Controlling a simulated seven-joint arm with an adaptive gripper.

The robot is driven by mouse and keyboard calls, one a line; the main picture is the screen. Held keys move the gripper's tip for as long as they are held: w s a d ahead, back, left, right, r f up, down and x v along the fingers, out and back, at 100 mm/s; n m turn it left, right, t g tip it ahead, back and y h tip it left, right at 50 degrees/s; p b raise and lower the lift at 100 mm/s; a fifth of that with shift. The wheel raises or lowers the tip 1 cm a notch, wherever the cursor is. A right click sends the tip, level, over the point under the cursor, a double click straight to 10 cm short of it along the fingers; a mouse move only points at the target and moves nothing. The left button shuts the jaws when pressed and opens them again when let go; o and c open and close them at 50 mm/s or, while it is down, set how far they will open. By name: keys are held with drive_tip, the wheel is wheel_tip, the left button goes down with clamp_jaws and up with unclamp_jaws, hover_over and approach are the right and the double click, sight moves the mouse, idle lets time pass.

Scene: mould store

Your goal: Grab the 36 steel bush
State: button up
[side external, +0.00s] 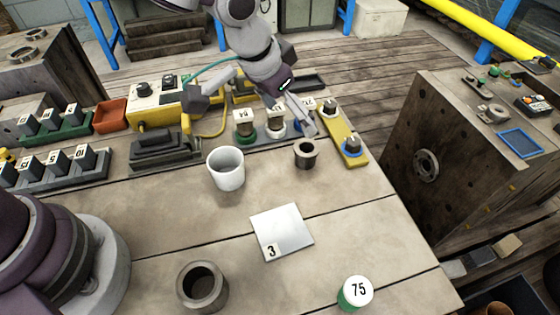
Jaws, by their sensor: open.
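Two plain hollow steel bushes stand on the bench. A small dark one (306,154) is right of the white cup, and a larger one (202,287) is at the front left. No number is legible on either, so I cannot tell which is 36. My gripper (303,120) is open, reaching down from the top over the back of the bench. Its fingers are near the numbered pieces and beyond the small bush, apart from it. Whether it touches the pieces behind cannot be told.
A white cup (226,168), a white plate marked 3 (282,232) and a green-and-white piece marked 75 (355,293) stand on the bench. A yellow strip (344,138) holds knobbed pieces at back right. Numbered blocks line the left. Bare bench lies around the plate.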

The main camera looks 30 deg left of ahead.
sight(307, 148)
drive_tip(key=x, duration=1.1)
drive_tip(key=shift+d, duration=0.3)
drive_tip(key=shift+r, duration=0.1)
drive_tip(key=c, duration=1.3)
